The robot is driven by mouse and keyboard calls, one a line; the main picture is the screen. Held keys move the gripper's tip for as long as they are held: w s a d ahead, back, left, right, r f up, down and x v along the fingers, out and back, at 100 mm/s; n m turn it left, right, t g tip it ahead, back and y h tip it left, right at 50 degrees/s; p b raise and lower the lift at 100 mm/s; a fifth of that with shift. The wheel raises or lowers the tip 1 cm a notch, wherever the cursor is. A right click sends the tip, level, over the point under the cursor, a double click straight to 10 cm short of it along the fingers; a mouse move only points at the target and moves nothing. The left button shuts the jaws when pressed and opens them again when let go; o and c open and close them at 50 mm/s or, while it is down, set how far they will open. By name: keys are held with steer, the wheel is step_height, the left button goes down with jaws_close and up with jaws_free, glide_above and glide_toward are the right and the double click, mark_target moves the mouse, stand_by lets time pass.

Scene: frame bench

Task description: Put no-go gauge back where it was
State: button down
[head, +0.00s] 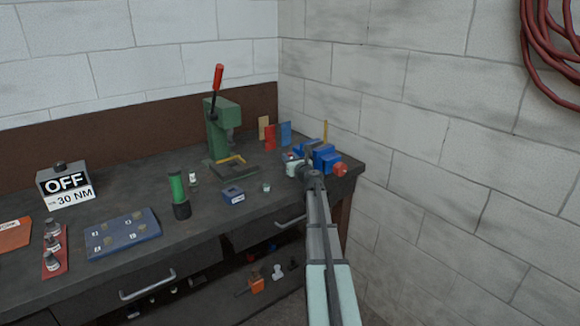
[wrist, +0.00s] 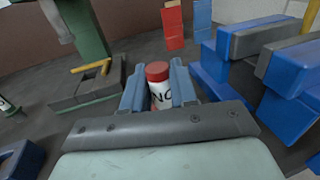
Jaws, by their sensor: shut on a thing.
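In the wrist view the no-go gauge (wrist: 158,92) is a white cylinder with a red cap and dark lettering starting "NO". It stands between the two blue-grey fingers of my gripper (wrist: 157,82), which are shut on it. Its lower end is hidden behind the gripper body. In the head view my gripper (head: 300,165) is at the back right of the bench, just left of the blue vise (head: 325,157). The gauge is too small to make out there.
The green press (head: 222,130) stands left of my gripper. Coloured plates (head: 270,137) stand behind it. A blue block (head: 232,195), small bottle (head: 193,178) and green cylinder (head: 177,188) are in front. A blue numbered tray (head: 103,250) lies left. A wall borders the right.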

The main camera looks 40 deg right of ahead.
steer(key=shift+f, duration=1.5)
steer(key=shift+f, duration=0.1)
steer(key=c, duration=0.9)
jaws_free()
steer(key=shift+s+a, duration=0.1)
steer(key=shift+s, duration=0.15)
steer(key=v, duration=1.1)
steer(key=shift+s, duration=0.25)
